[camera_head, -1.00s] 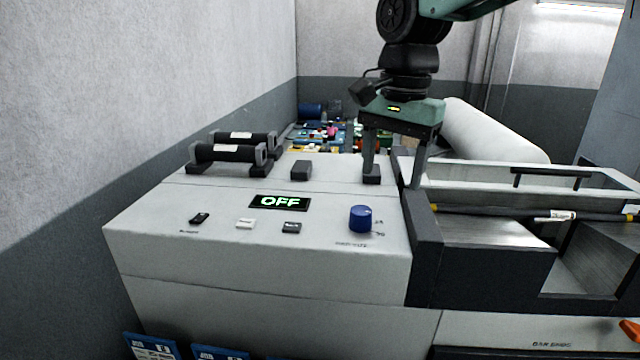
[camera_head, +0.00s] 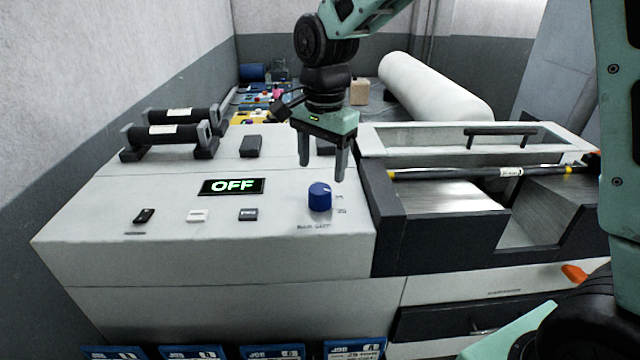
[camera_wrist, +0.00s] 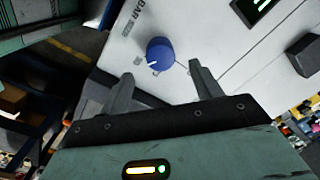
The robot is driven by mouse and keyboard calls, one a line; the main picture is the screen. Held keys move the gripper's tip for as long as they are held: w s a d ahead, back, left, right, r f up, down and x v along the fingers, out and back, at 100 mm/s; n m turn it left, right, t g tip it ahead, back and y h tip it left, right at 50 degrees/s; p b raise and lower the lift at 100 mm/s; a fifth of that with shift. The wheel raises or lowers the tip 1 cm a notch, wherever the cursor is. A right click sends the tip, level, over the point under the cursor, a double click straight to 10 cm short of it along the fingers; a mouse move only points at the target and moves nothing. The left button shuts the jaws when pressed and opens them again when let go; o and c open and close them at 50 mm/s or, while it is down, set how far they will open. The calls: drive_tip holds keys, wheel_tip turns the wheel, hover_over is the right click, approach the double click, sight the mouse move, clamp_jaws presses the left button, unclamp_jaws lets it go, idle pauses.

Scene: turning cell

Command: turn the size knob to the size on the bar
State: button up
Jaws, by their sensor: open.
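The blue size knob (camera_head: 320,197) stands on the light machine top near its right end, with small dark marks to its right. In the wrist view the knob (camera_wrist: 159,53) shows a white pointer line on its top; the lettering beside it reads "BAR". My gripper (camera_head: 322,172) is open and empty, fingers pointing down, above and slightly behind the knob. In the wrist view the knob lies beyond and between the fingertips (camera_wrist: 160,72), apart from them. The bar (camera_head: 470,172) lies in the trough at right, dark with yellow ends and a white label too small to read.
An "OFF" display (camera_head: 232,187) and several small switches (camera_head: 197,216) sit left of the knob. Two black rollers (camera_head: 165,133) on brackets stand at the back left. The dark trough wall (camera_head: 385,225) rises just right of the knob. Blue job cards (camera_head: 272,352) hang along the front.

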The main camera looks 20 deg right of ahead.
sight(321, 189)
wheel_tip(321, 189, down, 7)
drive_tip(key=shift+w+r+p, duration=0.1)
drive_tip(key=shift+p, duration=0.65)
drive_tip(key=c, duration=1)
